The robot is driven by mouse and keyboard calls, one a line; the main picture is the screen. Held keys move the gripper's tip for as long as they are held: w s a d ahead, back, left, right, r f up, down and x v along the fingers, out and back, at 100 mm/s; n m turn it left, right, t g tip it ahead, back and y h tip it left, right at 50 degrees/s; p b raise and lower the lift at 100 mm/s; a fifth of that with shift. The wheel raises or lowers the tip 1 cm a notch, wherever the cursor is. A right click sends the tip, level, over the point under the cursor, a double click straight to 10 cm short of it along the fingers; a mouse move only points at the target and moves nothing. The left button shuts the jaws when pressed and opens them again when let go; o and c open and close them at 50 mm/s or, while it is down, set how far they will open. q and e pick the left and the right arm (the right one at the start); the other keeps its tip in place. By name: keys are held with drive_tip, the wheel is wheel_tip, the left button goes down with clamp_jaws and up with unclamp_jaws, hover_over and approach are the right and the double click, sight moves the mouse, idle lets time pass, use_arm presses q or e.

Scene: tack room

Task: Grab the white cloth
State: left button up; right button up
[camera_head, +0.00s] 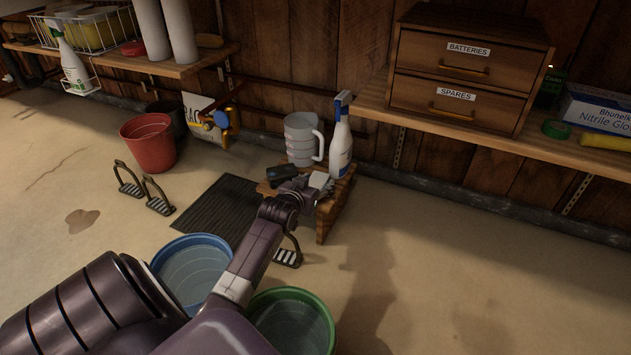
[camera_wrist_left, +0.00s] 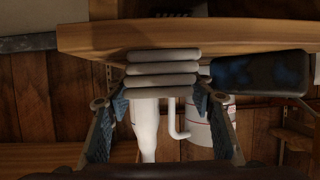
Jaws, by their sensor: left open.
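The white cloth (camera_wrist_left: 162,68) shows in the left wrist view as a folded stack of pale layers on the edge of a small wooden stool (camera_wrist_left: 190,36). In the head view the cloth (camera_head: 320,180) is a small pale patch on the stool (camera_head: 328,215), partly hidden by my arm. My left gripper (camera_head: 304,189) is at the stool. In the wrist view its open fingers (camera_wrist_left: 160,98) stand either side of the cloth's near end, with gaps visible. I cannot tell whether it touches the cloth. My right gripper is not in view.
A white spray bottle (camera_head: 341,146), a measuring jug (camera_head: 302,139) and a dark item (camera_head: 283,173) crowd the stool. Blue (camera_head: 191,272) and green (camera_head: 292,322) buckets stand below my arm. A shelf with drawers (camera_head: 470,70) is at right. Floor at lower right is clear.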

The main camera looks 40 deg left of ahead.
use_arm(q)
drive_tip(key=shift+w+a+f, duration=0.15)
drive_tip(key=shift+w, duration=0.15)
drive_tip(key=c, duration=0.9)
drive_tip(key=shift+c, duration=0.2)
